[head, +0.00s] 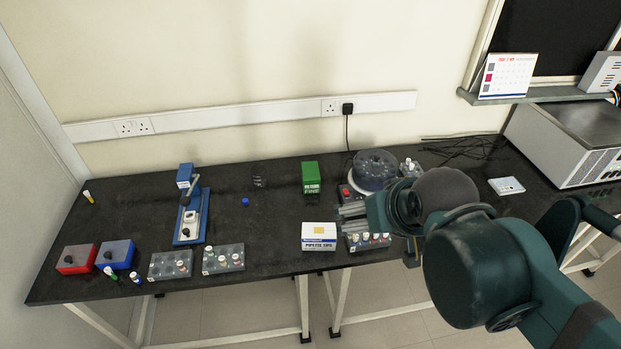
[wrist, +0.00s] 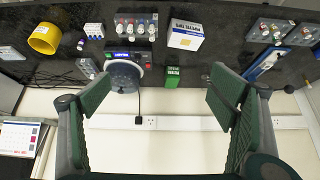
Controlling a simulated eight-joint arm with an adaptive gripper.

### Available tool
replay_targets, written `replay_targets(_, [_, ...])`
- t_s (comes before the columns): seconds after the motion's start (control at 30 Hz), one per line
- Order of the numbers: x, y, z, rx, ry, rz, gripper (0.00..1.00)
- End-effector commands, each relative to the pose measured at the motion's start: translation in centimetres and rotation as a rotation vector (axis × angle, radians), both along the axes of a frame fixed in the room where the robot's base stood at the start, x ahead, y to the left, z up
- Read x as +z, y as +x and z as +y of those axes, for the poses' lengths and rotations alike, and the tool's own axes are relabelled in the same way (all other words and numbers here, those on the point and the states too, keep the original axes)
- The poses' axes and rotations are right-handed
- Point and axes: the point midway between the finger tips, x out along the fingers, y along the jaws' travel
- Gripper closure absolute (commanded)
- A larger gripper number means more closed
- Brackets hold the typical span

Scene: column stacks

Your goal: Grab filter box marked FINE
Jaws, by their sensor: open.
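A small green box (head: 311,181) with light print stands on the black bench near the wall. It also shows in the wrist view (wrist: 172,78), between my two fingers but farther off. Its print is too small to read, so I cannot tell whether it says FINE. My gripper (head: 352,216) is open and empty, above the bench to the right of the green box in the head view. Its spread fingers also show in the wrist view (wrist: 160,98). No box marked FINE is legible in either view.
A white and blue pipette tips box (head: 319,233) stands in front of the green box. A round clear-lidded device (head: 374,167) stands to its right. A blue device (head: 189,215), vial racks (head: 223,259) and red (head: 76,257) and blue (head: 117,253) boxes stand left.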

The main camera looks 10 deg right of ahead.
Motion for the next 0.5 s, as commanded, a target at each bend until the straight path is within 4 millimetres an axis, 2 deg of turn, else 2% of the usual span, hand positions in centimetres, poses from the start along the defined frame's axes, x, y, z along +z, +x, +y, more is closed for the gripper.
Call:
replay_targets(0.27, [0.1,0.1,0.0,0.005,-0.003,0.002,0.16])
replay_targets(0.5, [0.7,1.4,0.1,0.042,-0.035,0.023,0.16])
